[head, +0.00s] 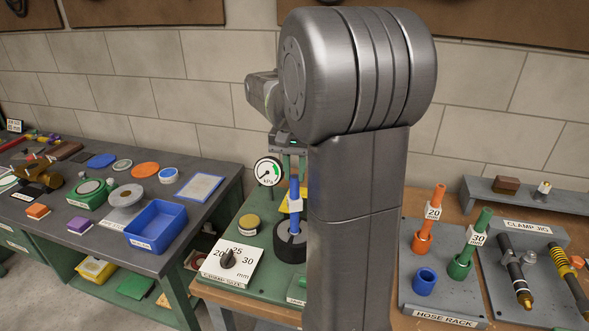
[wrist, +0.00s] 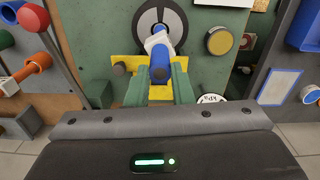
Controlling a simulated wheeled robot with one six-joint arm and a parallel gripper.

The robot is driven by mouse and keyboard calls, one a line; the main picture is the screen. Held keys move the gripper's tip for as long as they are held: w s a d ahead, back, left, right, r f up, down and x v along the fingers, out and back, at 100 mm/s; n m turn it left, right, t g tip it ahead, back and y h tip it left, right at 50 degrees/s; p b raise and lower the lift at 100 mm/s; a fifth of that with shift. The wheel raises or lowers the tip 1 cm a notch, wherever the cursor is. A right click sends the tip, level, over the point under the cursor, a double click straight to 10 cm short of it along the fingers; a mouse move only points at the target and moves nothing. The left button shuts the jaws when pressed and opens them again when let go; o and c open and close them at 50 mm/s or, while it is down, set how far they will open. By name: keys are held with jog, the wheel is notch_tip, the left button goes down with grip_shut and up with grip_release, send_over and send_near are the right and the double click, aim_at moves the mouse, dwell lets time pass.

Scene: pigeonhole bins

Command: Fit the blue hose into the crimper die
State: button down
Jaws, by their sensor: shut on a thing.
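My gripper (head: 293,172) is shut on the blue hose (head: 295,190), with its green fingers on either side of the hose's upper part. The hose stands about upright, and its lower end shows at the black crimper die (head: 289,249). I cannot tell whether that end is inside the die's opening or just above it. In the wrist view the blue hose (wrist: 160,66) sits between the fingertips (wrist: 159,80), with a white tag (wrist: 158,42) on it. The round die (wrist: 147,22) lies beyond it, partly hidden by hose and tag.
A pressure gauge (head: 268,171), a yellow button (head: 249,224) and a size dial plate (head: 232,265) stand left of the hose. The hose rack (head: 447,318) at right holds an orange hose (head: 433,203), a green hose (head: 480,228) and an empty blue holder (head: 425,281).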

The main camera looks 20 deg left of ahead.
jog(key=shift+f, duration=0.25)
jog(key=c, duration=1.2)
grip_release()
notch_tip(320, 180, up, 5)
jog(key=p, duration=0.4)
jog(key=shift+r+p, duration=0.15)
jog(key=shift+p, duration=0.15)
notch_tip(320, 180, up, 14)
jog(key=shift+f+b, duration=0.2)
jog(key=shift+b, duration=0.35)
jog(key=shift+f, duration=0.1)
